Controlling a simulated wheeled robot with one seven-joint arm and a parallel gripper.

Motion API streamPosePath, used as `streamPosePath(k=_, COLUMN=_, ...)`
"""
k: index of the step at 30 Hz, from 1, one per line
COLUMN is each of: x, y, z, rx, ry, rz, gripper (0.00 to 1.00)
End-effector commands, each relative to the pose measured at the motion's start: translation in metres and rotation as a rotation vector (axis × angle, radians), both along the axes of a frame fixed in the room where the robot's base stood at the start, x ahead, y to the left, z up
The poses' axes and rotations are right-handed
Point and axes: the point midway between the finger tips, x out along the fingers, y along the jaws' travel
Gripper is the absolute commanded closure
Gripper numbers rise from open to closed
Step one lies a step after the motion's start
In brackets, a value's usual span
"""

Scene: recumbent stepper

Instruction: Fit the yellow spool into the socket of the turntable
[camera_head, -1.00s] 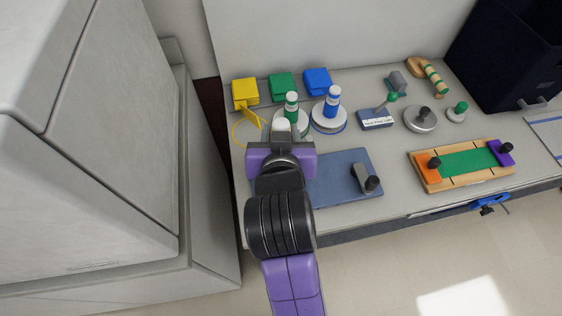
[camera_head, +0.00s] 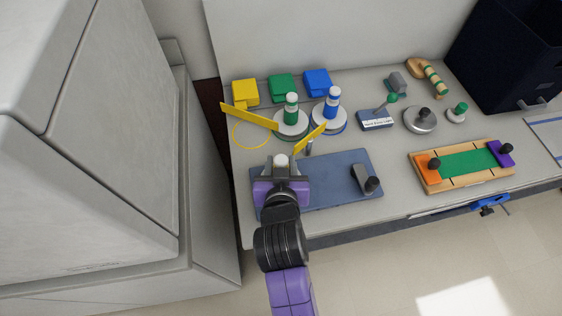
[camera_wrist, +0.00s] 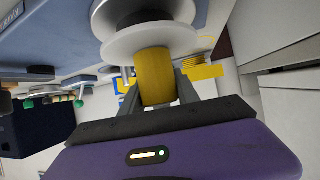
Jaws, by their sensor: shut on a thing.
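My gripper (camera_head: 282,172) is shut on the yellow spool (camera_wrist: 154,76), whose yellow body sits between the fingers in the wrist view. Its wide white flange (camera_wrist: 128,46) shows beyond the fingers. In the head view only the spool's white top (camera_head: 281,160) shows; my gripper hides the rest. The gripper is over the left part of a blue plate (camera_head: 330,187). In the wrist view a grey round part (camera_wrist: 190,10) shows just beyond the flange. I cannot tell whether the spool touches it. I cannot make out the turntable's socket.
Green (camera_head: 291,116) and blue (camera_head: 331,110) spools stand behind. Yellow strips (camera_head: 249,117) show near an empty yellow ring (camera_head: 250,136). A black-knobbed handle (camera_head: 366,180) stands on the plate's right. A wooden tray (camera_head: 430,186) lies right; a dark bin (camera_head: 510,50) stands back right.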

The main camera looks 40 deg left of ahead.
Motion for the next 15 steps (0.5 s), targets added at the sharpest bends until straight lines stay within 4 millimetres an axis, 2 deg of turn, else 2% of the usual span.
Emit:
streamPosePath(k=5, x=0.0004, y=0.0001, z=-0.0014, rx=0.001, ry=-0.001, rz=0.0, gripper=1.0)
streamPosePath(k=6, x=0.0003, y=0.0, z=-0.0024, rx=0.0, ry=0.0, rz=0.0, gripper=0.61)
streamPosePath(k=9, x=0.0002, y=0.0, z=-0.0017, rx=0.0, ry=0.0, rz=0.0, gripper=0.41)
streamPosePath(k=15, x=0.0003, y=-0.0001, z=-0.0016, rx=0.0, ry=0.0, rz=0.0, gripper=0.41)
